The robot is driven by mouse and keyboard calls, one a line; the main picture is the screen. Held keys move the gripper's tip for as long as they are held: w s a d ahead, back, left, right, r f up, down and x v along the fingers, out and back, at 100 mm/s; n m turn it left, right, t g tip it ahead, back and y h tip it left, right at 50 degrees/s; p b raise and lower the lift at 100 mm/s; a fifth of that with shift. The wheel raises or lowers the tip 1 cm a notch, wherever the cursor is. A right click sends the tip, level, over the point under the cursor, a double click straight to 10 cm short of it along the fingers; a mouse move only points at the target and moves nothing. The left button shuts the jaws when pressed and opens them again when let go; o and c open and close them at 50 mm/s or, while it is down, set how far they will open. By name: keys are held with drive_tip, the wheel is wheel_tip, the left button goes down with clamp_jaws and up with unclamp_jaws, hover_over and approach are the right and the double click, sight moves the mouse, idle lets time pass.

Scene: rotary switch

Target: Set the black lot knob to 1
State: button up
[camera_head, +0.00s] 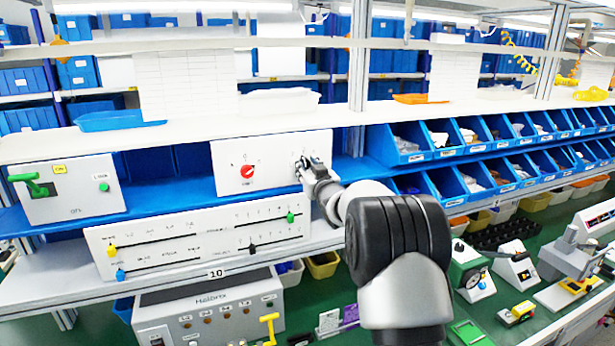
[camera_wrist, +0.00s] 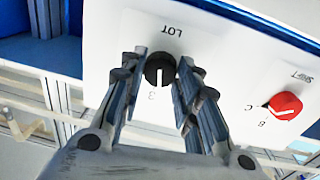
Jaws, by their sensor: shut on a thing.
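The black lot knob (camera_wrist: 160,69) is on a white panel, beside an upside-down "LOT" label in the wrist view. Its white pointer line runs toward the lower edge of the picture, near a digit that looks like 3. Other digits around it are hidden by the fingers. My gripper (camera_wrist: 158,82) is shut on the knob, with one finger on each side of it. In the head view my gripper (camera_head: 307,168) is at the right end of the white panel (camera_head: 275,150) and covers the knob.
A red shift knob (camera_head: 247,171) sits left on the same panel; it also shows in the wrist view (camera_wrist: 285,105). A slider panel (camera_head: 195,235) is below. A box with a green lever (camera_head: 35,185) stands left. Blue bins (camera_head: 405,142) stand close on the right.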

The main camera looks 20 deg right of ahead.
drive_tip(key=n+b, duration=0.2)
drive_tip(key=b, duration=0.1)
drive_tip(key=n+b, duration=0.1)
drive_tip(key=shift+f+n, duration=0.25)
drive_tip(key=shift+n, duration=0.15)
drive_tip(key=n+b, duration=0.3)
drive_tip(key=shift+n+b, duration=0.3)
drive_tip(key=shift+n, duration=0.1)
drive_tip(key=n+b, duration=0.2)
drive_tip(key=n, duration=0.1)
drive_tip(key=shift+n+y, duration=0.3)
drive_tip(key=shift+n, duration=0.1)
drive_tip(key=shift+n+b, duration=1.25)
drive_tip(key=shift+n, duration=1.05)
drive_tip(key=shift+r, duration=0.1)
drive_tip(key=o, duration=1.1)
drive_tip(key=shift+c, duration=0.2)
drive_tip(key=s, duration=1.2)
drive_tip(key=shift+f, duration=0.35)
